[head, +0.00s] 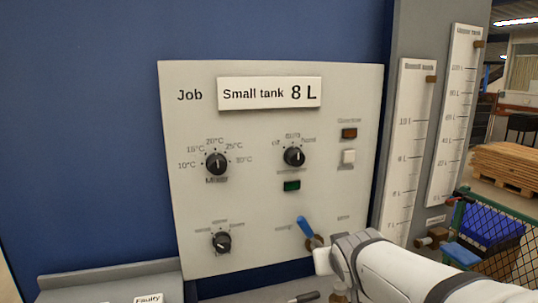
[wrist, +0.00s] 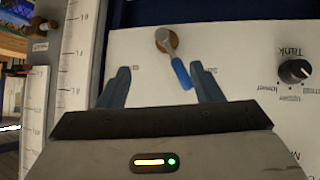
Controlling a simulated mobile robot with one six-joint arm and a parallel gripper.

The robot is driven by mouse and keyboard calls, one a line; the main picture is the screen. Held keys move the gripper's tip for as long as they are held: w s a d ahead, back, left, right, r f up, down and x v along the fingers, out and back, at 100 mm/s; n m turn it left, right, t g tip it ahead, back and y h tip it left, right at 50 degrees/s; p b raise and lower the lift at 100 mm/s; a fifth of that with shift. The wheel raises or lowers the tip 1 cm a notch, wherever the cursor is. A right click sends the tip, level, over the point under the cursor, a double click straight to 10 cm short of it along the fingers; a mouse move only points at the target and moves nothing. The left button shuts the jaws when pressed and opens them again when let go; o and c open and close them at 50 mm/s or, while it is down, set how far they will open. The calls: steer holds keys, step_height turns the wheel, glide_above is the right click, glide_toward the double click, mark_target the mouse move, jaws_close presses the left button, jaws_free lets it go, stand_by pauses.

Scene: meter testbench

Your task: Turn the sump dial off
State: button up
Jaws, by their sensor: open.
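The light panel carries an upper-right dial (head: 294,156) with three marks, off at left, one at top and Hand at right. Its name label is too blurred to read; it looks like the sump dial. Its pointer seems to stand near the top mark, away from off; the exact setting is hard to tell. My gripper (wrist: 160,67) is open and empty, low at the panel's right. A blue-handled lever (wrist: 180,73) shows between its fingers in the wrist view, and in the head view the lever (head: 306,226) is just above-left of my gripper. I cannot tell whether they touch.
A temperature dial (head: 216,163) and a lower-left dial (head: 221,242) share the panel. A dark green lamp (head: 291,185), an amber lamp (head: 349,133) and a white button (head: 348,156) sit nearby. Two gauges (head: 410,150) stand right. A grey ledge (head: 110,279) juts out below.

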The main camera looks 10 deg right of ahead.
steer(key=w+r+n+t+y+p, duration=0.1)
steer(key=w+r+t, duration=0.4)
steer(key=r, duration=0.4)
steer(key=n+t+y+p, duration=0.1)
steer(key=n+t+y, duration=0.1)
steer(key=n+y, duration=0.15)
glide_toward(298, 159)
steer(key=w, duration=0.2)
steer(key=shift+y, duration=0.45)
steer(key=w, duration=0.2)
steer(key=w+a, duration=0.1)
steer(key=w, duration=0.2)
steer(key=w+p, duration=0.1)
steer(key=w, duration=0.1)
steer(key=shift+w+a+f, duration=0.15)
steer(key=shift+w+f, duration=0.15)
steer(key=shift+w, duration=0.05)
